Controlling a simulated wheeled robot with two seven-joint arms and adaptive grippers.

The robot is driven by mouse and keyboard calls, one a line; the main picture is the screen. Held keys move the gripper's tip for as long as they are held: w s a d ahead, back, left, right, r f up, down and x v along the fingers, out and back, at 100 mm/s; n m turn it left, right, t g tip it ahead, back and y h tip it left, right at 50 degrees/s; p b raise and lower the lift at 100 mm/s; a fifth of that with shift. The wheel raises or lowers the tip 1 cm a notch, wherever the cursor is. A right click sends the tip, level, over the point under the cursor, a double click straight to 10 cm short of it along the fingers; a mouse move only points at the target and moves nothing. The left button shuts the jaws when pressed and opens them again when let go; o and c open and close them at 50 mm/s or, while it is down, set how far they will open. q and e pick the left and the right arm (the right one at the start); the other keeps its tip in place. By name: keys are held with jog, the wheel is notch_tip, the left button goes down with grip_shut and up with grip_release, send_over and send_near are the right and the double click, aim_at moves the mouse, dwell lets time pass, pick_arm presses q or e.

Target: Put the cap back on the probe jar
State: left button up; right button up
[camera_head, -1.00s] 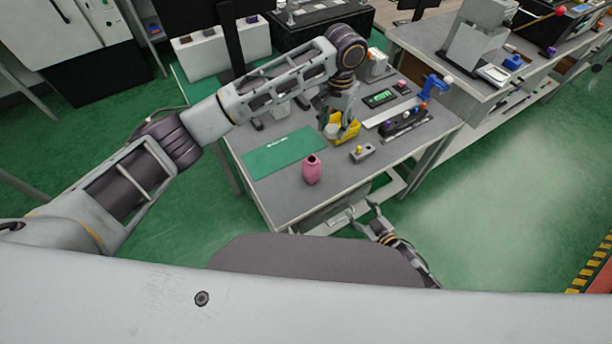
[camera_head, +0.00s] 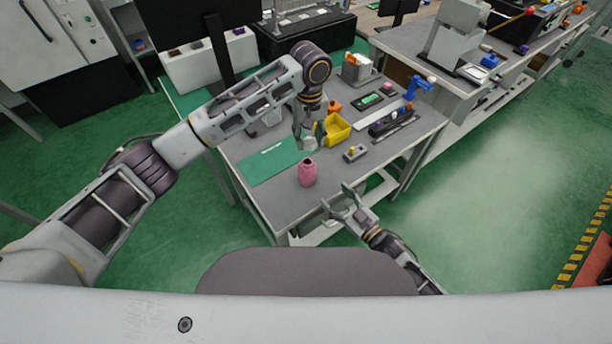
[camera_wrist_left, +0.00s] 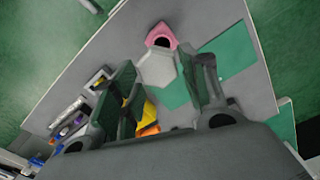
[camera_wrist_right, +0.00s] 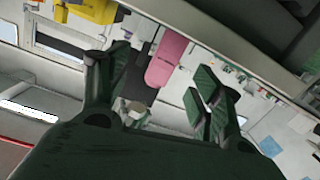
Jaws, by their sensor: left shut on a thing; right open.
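The pink probe jar (camera_head: 307,173) stands upright near the front of the grey table, its dark mouth open; it also shows in the left wrist view (camera_wrist_left: 161,38) and the right wrist view (camera_wrist_right: 167,60). My left gripper (camera_head: 309,140) is shut on a pale grey-white cap (camera_wrist_left: 157,68), held above the table just behind the jar, apart from it. In the head view the cap is small and partly hidden by the fingers. My right gripper (camera_head: 340,201) is open and empty, off the table's front edge, to the right of and below the jar.
A yellow bin (camera_head: 337,130) stands right behind the jar. A small grey box with a yellow button (camera_head: 355,152) is right of the jar. A green mat (camera_head: 268,162) lies left. A black rack (camera_head: 391,122) and a blue fixture (camera_head: 418,86) stand farther right.

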aim_at(312, 175)
pick_arm(q)
jog(key=n, duration=0.3)
jog(key=a+n, duration=0.1)
jog(key=n, duration=0.1)
jog(key=shift+s, duration=0.3)
jog(key=shift+n, duration=1.5)
pick_arm(e)
jog(key=shift+s+a+r+m+y, duration=0.15)
jog(key=shift+a+r+m+y, duration=0.15)
jog(key=shift+r, duration=0.15)
jog(key=shift+s+a+r+m+y, duration=0.2)
jog(key=shift+r+m+y, duration=0.1)
jog(key=shift+r, duration=0.1)
jog(key=shift+w, duration=0.15)
jog(key=shift+x, duration=5.9)
grip_shut()
pick_arm(q)
jog(key=shift+f, duration=2.5)
